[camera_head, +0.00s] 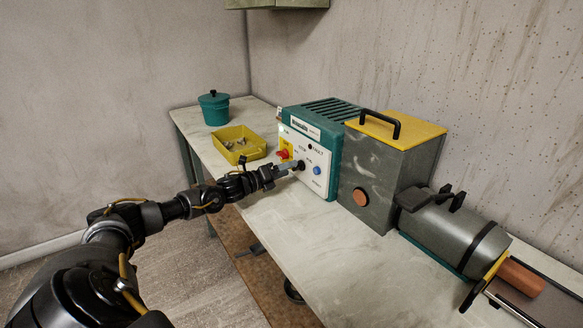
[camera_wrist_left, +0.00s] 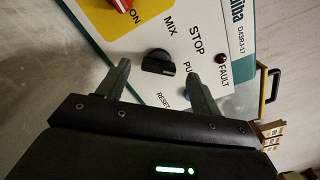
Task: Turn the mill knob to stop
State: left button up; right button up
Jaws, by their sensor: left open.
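The mill knob is a black selector on the white front of the teal control box (camera_head: 320,118). In the left wrist view the knob (camera_wrist_left: 158,62) sits between my finger tips, with a pale mark at its right end. The labels MIX, STOP and a partly hidden "PU" word surround it; that end points toward the "PU" word. My left gripper (camera_head: 284,168) is open in front of the panel. In the left wrist view the gripper (camera_wrist_left: 158,72) has one finger on each side of the knob, and I cannot tell whether they touch it. My right gripper is not in view.
A red switch (camera_head: 283,154) on yellow and a blue button (camera_head: 317,171) flank the knob. A grey box with a yellow lid (camera_head: 412,129) and a grey cylinder (camera_head: 455,230) stand to the right. A yellow tray (camera_head: 239,153) and teal pot (camera_head: 214,111) stand left. The front bench is clear.

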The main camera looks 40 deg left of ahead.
pick_arm(q)
jog(key=shift+x, duration=1.4)
jog(key=shift+c, duration=0.2)
jog(key=c, duration=0.9)
